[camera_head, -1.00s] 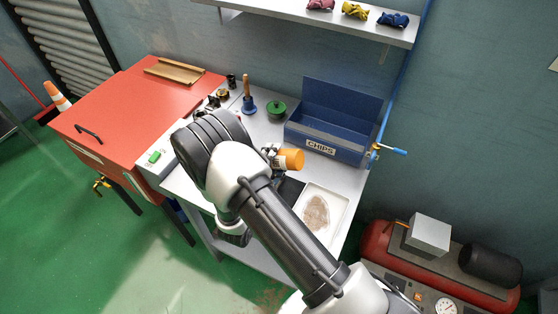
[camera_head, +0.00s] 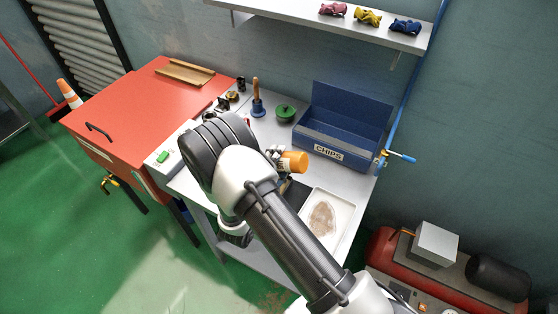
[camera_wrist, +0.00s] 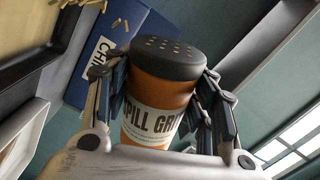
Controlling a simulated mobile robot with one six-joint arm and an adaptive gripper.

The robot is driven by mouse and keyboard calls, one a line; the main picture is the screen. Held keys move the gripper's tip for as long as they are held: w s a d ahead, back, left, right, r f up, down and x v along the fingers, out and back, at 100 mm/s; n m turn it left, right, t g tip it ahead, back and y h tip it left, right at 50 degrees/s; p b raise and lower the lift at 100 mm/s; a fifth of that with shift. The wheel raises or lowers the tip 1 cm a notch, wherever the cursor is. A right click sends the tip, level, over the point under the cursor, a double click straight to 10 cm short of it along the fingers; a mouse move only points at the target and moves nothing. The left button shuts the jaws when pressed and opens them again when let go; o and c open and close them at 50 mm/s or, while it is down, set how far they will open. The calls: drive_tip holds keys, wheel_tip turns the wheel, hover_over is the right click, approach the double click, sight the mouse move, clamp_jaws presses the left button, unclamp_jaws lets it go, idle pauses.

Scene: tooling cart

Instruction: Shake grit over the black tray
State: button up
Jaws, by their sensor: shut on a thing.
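An orange shaker (camera_head: 294,161) lies tilted on its side in the air above the grey bench. The wrist view shows it close up (camera_wrist: 158,95), with a black perforated lid and a label reading "SPILL GRIT". My gripper (camera_wrist: 163,105) is shut on its body, one finger on each side. In the head view the gripper (camera_head: 274,158) is partly hidden behind my arm. The black tray (camera_head: 297,192) shows only as a dark sliver between my arm and a white tray; the rest is hidden. I cannot see grit falling.
The white tray (camera_head: 342,211) holds a brownish patch. A blue CHIPS bin (camera_head: 345,139) stands at the back of the bench. A green-lidded pot (camera_head: 285,112) and a wooden-handled tool (camera_head: 257,103) stand left of it. A red cabinet (camera_head: 140,105) adjoins the bench; a shelf (camera_head: 310,25) hangs above.

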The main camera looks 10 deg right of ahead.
drive_tip(key=shift+p+v, duration=0.3)
drive_tip(key=shift+v, duration=2)
drive_tip(key=shift+a, duration=0.15)
drive_tip(key=shift+v, duration=2.2)
drive_tip(key=shift+w+a, duration=0.1)
drive_tip(key=shift+a, duration=0.05)
drive_tip(key=shift+p+v, duration=0.4)
drive_tip(key=shift+v, duration=1.85)
drive_tip(key=shift+a, duration=0.1)
drive_tip(key=shift+w, duration=0.1)
drive_tip(key=shift+w+a+b, duration=0.25)
drive_tip(key=shift+w+a, duration=0.45)
drive_tip(key=shift+a, duration=0.2)
drive_tip(key=shift+w+a+b, duration=0.25)
drive_tip(key=shift+w+a, duration=0.4)
drive_tip(key=shift+a, duration=0.2)
